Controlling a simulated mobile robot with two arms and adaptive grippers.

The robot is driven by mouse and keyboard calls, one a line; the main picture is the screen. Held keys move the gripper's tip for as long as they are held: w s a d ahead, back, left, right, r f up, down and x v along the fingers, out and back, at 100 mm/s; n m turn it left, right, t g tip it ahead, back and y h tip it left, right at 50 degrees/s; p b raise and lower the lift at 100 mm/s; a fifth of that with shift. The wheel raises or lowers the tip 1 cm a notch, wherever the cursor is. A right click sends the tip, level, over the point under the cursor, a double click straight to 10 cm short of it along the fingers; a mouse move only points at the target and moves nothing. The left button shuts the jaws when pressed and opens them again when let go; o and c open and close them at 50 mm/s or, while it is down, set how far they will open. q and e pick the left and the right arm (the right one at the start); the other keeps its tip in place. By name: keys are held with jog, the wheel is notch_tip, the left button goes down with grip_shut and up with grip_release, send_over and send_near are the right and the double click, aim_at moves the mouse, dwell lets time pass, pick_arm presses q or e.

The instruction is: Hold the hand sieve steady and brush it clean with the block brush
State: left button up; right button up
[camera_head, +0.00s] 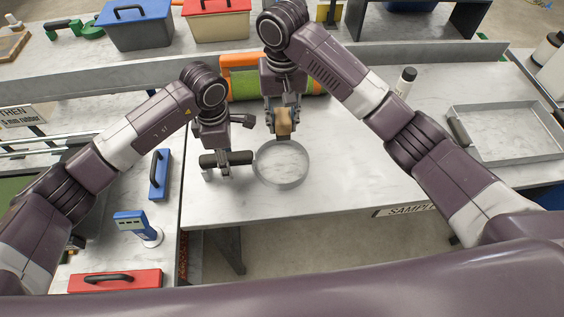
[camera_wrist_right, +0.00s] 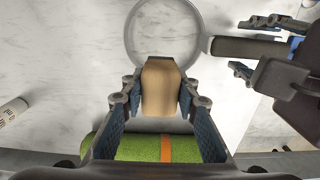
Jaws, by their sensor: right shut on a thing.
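The hand sieve has a round grey rim (camera_head: 281,186) and a dark handle (camera_head: 240,157) pointing left, on the marble-look table; they also show in the right wrist view as rim (camera_wrist_right: 131,42) and handle (camera_wrist_right: 245,47). My left gripper (camera_head: 218,170) has its fingers spread on either side of the handle, with gaps showing in the wrist view (camera_wrist_right: 258,45). My right gripper (camera_head: 284,125) is shut on the tan block brush (camera_head: 284,119), its block (camera_wrist_right: 160,88) between the fingers, at the sieve's far edge. The bristles are hidden. I cannot tell whether brush and sieve touch.
A green turf roll with orange bands (camera_head: 245,86) lies behind the right gripper. A white bottle (camera_head: 405,82) and a metal tray (camera_head: 510,157) stand to the right. The table right of the sieve is clear.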

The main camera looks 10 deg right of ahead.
pick_arm(q)
notch_tip(320, 180, up, 11)
jog(key=shift+r, duration=0.1)
dwell(0.3)
